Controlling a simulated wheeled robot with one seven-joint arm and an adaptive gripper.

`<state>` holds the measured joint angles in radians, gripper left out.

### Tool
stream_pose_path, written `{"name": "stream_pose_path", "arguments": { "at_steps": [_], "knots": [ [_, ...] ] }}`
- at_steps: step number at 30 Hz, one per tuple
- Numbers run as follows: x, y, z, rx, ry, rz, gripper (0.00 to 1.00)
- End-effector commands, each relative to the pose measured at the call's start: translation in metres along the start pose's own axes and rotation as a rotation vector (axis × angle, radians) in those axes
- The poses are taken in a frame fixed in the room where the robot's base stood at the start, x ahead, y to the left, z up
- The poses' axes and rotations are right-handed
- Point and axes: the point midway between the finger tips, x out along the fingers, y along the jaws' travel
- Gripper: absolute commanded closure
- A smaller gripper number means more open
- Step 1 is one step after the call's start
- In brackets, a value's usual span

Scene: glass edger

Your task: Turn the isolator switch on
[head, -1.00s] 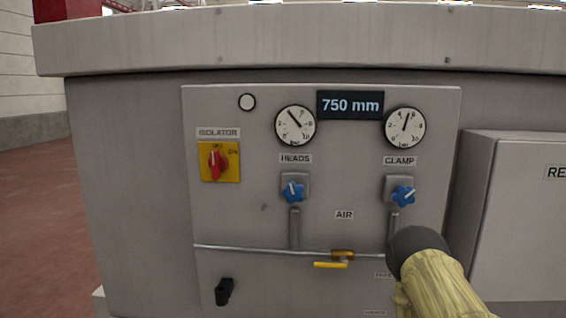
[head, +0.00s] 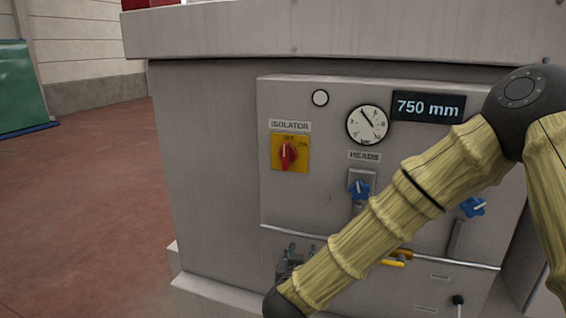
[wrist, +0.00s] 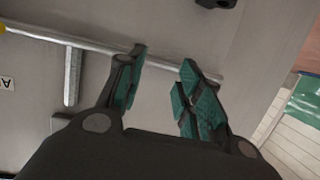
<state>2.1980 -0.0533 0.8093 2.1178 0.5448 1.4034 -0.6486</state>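The isolator switch is a red rotary knob (head: 287,155) on a yellow plate (head: 276,162), under the ISOLATOR label (head: 290,126) at the panel's upper left. The knob's handle stands roughly upright, toward the OFF mark; ON is printed at the plate's upper right. My gripper (wrist: 162,75) is open and empty, with green-padded fingers apart in front of the panel and its pipe. In the head view its fingertips (head: 302,252) show low on the panel, below the switch. The isolator is not in the wrist view.
A horizontal pipe (head: 275,230) with a yellow-handled valve (head: 393,263) crosses the panel. A blue HEADS knob (head: 359,189), a gauge (head: 367,124) and a 750 mm display (head: 428,107) are right of the isolator. Open red floor (head: 90,200) lies left.

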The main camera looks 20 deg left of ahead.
Motion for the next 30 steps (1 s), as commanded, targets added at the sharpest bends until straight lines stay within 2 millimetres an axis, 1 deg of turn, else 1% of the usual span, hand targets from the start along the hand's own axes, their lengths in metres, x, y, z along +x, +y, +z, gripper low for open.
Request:
{"name": "stream_pose_path", "arguments": {
  "at_steps": [1,2,3,5,6,9,10,13,17,23,30],
  "knots": [
    [-0.009,-0.017,-0.05,0.005,0.057,0.016,0.64],
    [-0.015,-0.026,-0.073,0.006,0.086,0.029,0.64],
    [-0.023,-0.036,-0.101,0.009,0.121,0.045,0.64],
    [-0.036,-0.05,-0.139,0.009,0.164,0.069,0.64],
    [-0.045,-0.057,-0.16,0.012,0.188,0.083,0.64],
    [-0.064,-0.071,-0.2,0.014,0.228,0.112,0.64],
    [-0.068,-0.073,-0.208,0.015,0.237,0.12,0.64],
    [-0.077,-0.079,-0.225,0.016,0.253,0.134,0.64],
    [-0.075,-0.08,-0.232,0.017,0.258,0.141,0.64],
    [-0.05,-0.076,-0.24,0.017,0.256,0.141,0.64],
    [-0.012,-0.07,-0.25,0.018,0.256,0.141,0.64]
  ]
}}
